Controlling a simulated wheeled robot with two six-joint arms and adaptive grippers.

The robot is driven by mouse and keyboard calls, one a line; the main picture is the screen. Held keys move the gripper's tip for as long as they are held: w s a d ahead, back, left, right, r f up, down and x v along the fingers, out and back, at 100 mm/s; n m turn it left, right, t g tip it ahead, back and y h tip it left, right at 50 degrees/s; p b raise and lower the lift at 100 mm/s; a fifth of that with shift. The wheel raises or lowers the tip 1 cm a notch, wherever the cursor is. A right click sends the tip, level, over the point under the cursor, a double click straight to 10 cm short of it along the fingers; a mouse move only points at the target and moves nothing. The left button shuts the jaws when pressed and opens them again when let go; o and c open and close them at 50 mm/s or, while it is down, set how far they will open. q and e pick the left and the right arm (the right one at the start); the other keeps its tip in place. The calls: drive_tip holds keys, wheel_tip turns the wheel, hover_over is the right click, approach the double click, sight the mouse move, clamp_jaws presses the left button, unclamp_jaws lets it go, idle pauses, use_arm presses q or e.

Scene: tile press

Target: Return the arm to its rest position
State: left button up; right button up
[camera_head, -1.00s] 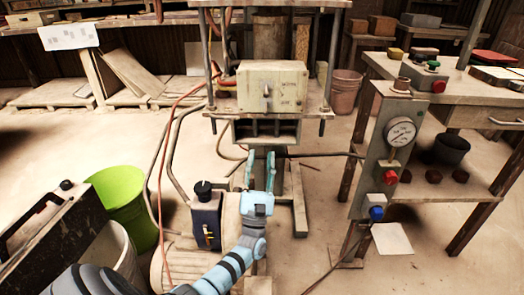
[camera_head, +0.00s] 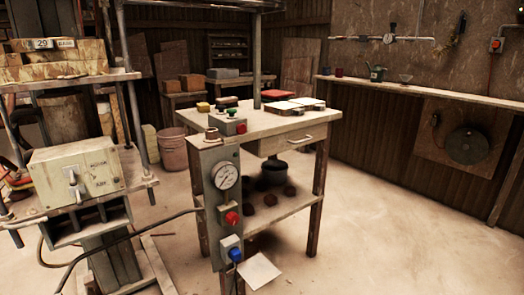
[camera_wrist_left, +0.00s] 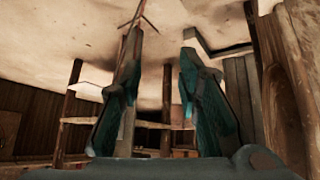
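My left gripper (camera_wrist_left: 160,75) shows in the left wrist view with its two teal fingers spread apart and nothing between them. Beyond the fingers are the pale floor and wooden legs. Neither of my arms shows in the head view now, and my right gripper is in no view.
A wooden table (camera_head: 262,122) with a drawer stands in the middle. Its control post carries a pressure gauge (camera_head: 226,176), a red button (camera_head: 232,218) and a blue knob (camera_head: 235,254). A pink bucket (camera_head: 173,150) stands behind. The floor at the right is clear.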

use_arm(q)
drive_tip(key=s+d+f+m+g, duration=0.1)
drive_tip(key=s+f+g, duration=0.2)
drive_tip(key=s, duration=0.7)
drive_tip(key=s+d+f+m+g, duration=0.1)
drive_tip(key=s+f+g, duration=0.1)
drive_tip(key=s, duration=0.9)
drive_tip(key=s+a+r+p, duration=0.1)
drive_tip(key=s+r+p, duration=0.3)
drive_tip(key=p, duration=1.2)
drive_tip(key=s+a+r+g+p, duration=0.1)
drive_tip(key=s+r+p, duration=0.3)
drive_tip(key=s+p, duration=0.6)
drive_tip(key=a+p, duration=0.1)
drive_tip(key=p, duration=0.5)
drive_tip(key=shift+s+a+n+g+y, duration=0.25)
drive_tip(key=shift+n+g+y, duration=0.05)
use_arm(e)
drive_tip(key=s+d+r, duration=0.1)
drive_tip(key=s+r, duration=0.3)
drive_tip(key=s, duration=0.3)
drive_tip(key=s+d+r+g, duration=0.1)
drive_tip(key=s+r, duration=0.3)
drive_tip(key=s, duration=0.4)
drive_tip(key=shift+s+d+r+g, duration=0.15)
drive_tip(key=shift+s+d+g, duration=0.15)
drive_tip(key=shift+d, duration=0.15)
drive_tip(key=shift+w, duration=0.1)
